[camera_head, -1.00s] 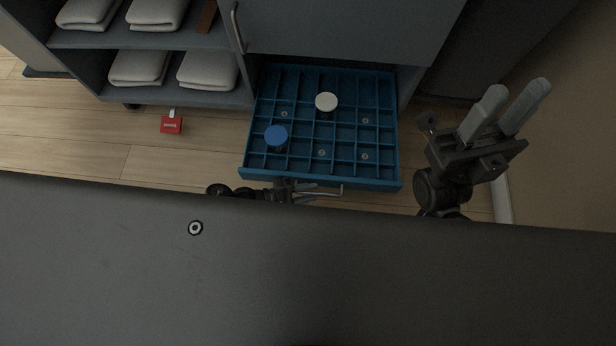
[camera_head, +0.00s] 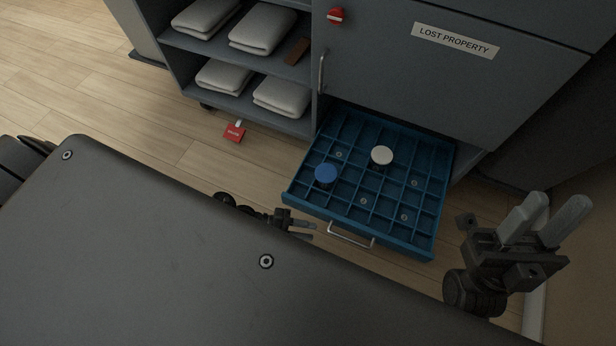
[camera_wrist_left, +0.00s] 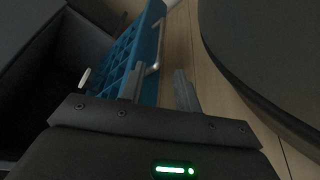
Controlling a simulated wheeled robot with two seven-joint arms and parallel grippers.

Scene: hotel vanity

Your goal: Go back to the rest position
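My left gripper (camera_head: 303,228) is open and empty, just in front of the open blue drawer (camera_head: 432,238), to the left of its silver handle (camera_head: 350,237). In the left wrist view my left gripper (camera_wrist_left: 160,88) shows two parted fingers with the drawer (camera_wrist_left: 146,62) beyond them. My right gripper (camera_head: 545,220) is open with nothing between its pale fingers, to the right of the drawer. Most of my left arm is hidden behind a dark surface in front.
The drawer's compartments hold a blue-topped piece (camera_head: 326,173) and a white-topped piece (camera_head: 382,155). The cabinet (camera_head: 400,75) has a "LOST PROPERTY" label (camera_head: 455,40) and a red knob-like item (camera_head: 336,16).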

